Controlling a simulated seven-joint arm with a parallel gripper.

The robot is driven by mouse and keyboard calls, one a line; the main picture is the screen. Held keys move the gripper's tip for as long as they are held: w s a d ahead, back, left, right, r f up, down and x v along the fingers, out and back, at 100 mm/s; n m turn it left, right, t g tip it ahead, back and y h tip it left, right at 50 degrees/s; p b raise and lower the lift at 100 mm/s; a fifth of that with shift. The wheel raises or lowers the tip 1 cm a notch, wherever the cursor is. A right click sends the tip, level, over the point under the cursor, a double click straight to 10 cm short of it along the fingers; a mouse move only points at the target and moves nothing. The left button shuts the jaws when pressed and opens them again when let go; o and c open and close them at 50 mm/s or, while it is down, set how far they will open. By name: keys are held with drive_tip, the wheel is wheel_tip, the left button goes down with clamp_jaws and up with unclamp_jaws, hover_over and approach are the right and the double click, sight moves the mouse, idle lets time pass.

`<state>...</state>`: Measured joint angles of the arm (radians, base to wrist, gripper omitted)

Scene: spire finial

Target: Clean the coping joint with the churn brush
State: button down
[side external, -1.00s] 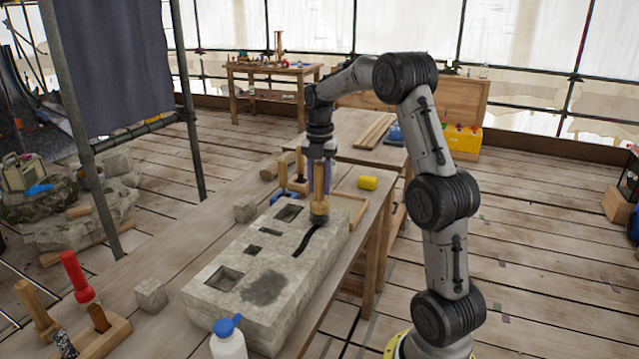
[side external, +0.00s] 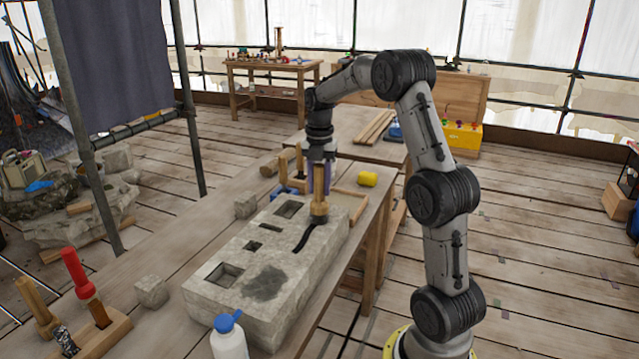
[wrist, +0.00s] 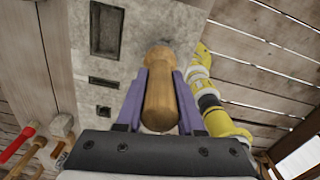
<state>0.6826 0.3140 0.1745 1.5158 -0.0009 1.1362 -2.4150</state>
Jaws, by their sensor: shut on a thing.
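My gripper (side external: 319,183) is shut on the wooden handle of the churn brush (side external: 320,202), which stands about upright. The brush's head is at the far right part of the pale coping stone (side external: 230,258), beside the upper end of a dark, curved strip (side external: 306,237) that looks like the joint. Whether the bristles touch the stone cannot be told. In the wrist view the purple fingers of my gripper (wrist: 160,82) press both sides of the brown handle (wrist: 160,104); the bristle end is mostly hidden behind it. The stone has several rectangular pockets and a dark grey patch (side external: 267,283).
A white bottle with a blue cap (side external: 228,338) stands at the stone's near end. A wooden rack with tools (side external: 88,338) is at the near left. Small stone blocks (side external: 152,291) lie along the left. A yellow cylinder (side external: 367,179) and a wooden tray (side external: 352,204) lie beyond the stone.

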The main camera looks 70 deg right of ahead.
idle(0.4)
drive_tip(key=shift+d+f, duration=0.1)
drive_tip(key=shift+d, duration=1.4)
wheel_tip(320, 180, up, 7)
